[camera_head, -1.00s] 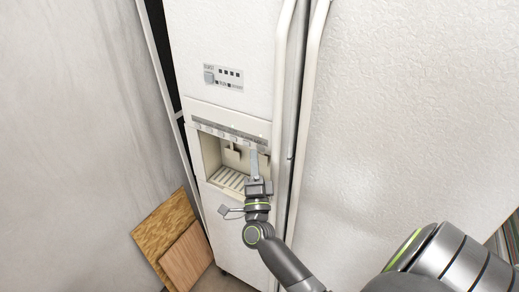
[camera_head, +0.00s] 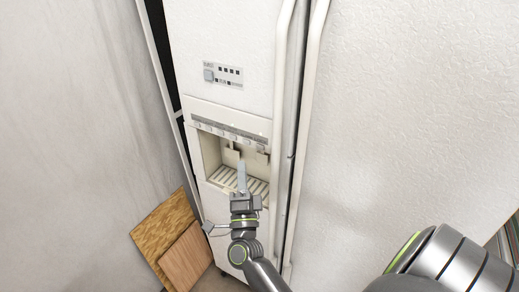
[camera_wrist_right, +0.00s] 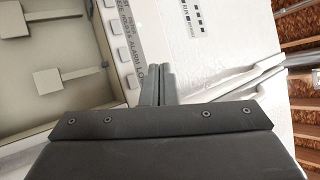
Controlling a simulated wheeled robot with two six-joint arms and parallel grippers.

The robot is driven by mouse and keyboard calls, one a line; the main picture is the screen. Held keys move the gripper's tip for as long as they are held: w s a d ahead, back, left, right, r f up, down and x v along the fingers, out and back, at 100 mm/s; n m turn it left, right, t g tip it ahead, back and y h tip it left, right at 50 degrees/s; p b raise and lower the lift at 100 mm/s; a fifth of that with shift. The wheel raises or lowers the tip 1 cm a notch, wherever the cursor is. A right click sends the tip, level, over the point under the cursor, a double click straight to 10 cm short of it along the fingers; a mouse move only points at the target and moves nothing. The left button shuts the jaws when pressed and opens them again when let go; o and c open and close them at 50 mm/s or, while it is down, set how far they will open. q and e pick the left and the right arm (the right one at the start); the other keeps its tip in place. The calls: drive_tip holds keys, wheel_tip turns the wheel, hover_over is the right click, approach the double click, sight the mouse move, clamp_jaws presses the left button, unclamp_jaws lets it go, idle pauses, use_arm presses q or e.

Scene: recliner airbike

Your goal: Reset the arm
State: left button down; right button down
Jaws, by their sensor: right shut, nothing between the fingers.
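My right arm comes in from the bottom of the head view. Its gripper (camera_head: 241,165) is shut and empty, with the fingers pointing up in front of the dispenser recess (camera_head: 212,152) of a white refrigerator (camera_head: 232,125). The gripper's fingers also show in the right wrist view (camera_wrist_right: 158,75), pressed together, with the row of dispenser buttons (camera_wrist_right: 121,55) beyond them. I cannot tell from the head view whether the fingertips are inside the recess or just in front of it. My left gripper is not in view.
Two long door handles (camera_head: 283,120) run down the refrigerator just right of the gripper. Two wooden boards (camera_head: 165,226) lean at the lower left beside a pale wall (camera_head: 80,120). The right door (camera_head: 420,110) is a broad flat surface.

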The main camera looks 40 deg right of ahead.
idle(0.5)
wheel_tip(320, 180, down, 21)
drive_tip(key=a+n+g+y, duration=0.2)
drive_tip(key=a+n+y, duration=0.1)
drive_tip(key=n+y, duration=0.7)
drive_tip(key=s+f+n+g+y, duration=0.1)
drive_tip(key=s+f+n+g, duration=0.2)
drive_tip(key=f, duration=0.6)
drive_tip(key=s+f+n+g+y, duration=0.1)
drive_tip(key=s+f+n+g, duration=0.2)
drive_tip(key=f, duration=0.6)
drive_tip(key=s+f+n+g+b, duration=0.1)
drive_tip(key=s+f+n+g, duration=0.25)
drive_tip(key=s+f, duration=1)
drive_tip(key=s+d+f+n+g, duration=0.1)
drive_tip(key=s+f+g, duration=0.3)
drive_tip(key=s, duration=0.8)
drive_tip(key=s+d+f+n+g, duration=0.2)
drive_tip(key=s+f+g, duration=0.1)
drive_tip(key=s, duration=0.8)
drive_tip(key=shift+s+f+g, duration=0.35)
drive_tip(key=shift+s+f, duration=0.05)
drive_tip(key=shift+f, duration=0.2)
drive_tip(key=shift+d, duration=0.1)
